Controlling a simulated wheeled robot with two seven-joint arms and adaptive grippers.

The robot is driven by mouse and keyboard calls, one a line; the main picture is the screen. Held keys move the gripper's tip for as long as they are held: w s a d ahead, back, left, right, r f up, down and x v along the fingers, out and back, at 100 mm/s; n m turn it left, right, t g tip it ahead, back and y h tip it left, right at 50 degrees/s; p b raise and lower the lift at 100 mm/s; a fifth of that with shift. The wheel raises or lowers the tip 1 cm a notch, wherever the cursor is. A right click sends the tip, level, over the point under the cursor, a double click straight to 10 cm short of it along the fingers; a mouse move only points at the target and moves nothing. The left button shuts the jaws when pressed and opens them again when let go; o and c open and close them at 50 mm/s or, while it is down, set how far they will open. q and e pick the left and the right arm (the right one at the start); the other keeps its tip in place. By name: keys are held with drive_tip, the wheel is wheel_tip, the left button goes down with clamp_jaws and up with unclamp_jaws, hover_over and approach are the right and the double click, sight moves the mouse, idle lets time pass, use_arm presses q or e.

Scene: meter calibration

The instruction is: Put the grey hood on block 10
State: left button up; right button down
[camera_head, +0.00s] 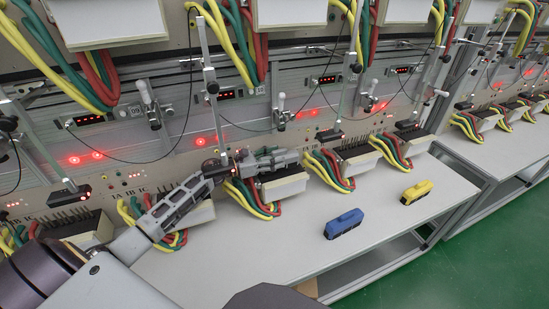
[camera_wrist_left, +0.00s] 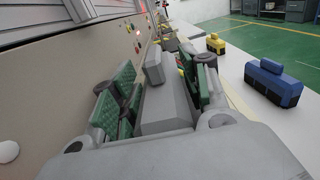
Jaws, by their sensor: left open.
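My left gripper (camera_head: 285,159) reaches in from the left, low over the terminal block with a white front (camera_head: 285,187) at the middle of the bench. In the left wrist view the green-padded fingers (camera_wrist_left: 160,78) stand apart on either side of the grey hood (camera_wrist_left: 165,108), which has a raised grip on top. The hood appears to be at that block, but its lower edge is hidden, so I cannot tell how it is seated. I cannot read a block number with certainty. My right gripper is not in view.
A blue hood (camera_head: 344,223) and a yellow hood (camera_head: 417,191) lie on the white bench (camera_head: 300,235) to the right. Similar blocks with yellow, green and red cables (camera_head: 323,169) line the panel. Probe rods (camera_head: 210,85) and thin black cables hang above. The bench front is mostly clear.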

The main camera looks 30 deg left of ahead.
use_arm(q)
drive_tip(key=shift+r, duration=0.15)
drive_tip(key=shift+s+a, duration=0.3)
drive_tip(key=shift+s, duration=0.05)
drive_tip(key=shift+s+a, duration=0.25)
drive_tip(key=shift+v, duration=3)
drive_tip(key=shift+s+a, duration=0.45)
drive_tip(key=shift+s, duration=0.1)
drive_tip(key=shift+v, duration=1.05)
drive_tip(key=shift+s+a, duration=0.3)
drive_tip(key=shift+s, duration=0.05)
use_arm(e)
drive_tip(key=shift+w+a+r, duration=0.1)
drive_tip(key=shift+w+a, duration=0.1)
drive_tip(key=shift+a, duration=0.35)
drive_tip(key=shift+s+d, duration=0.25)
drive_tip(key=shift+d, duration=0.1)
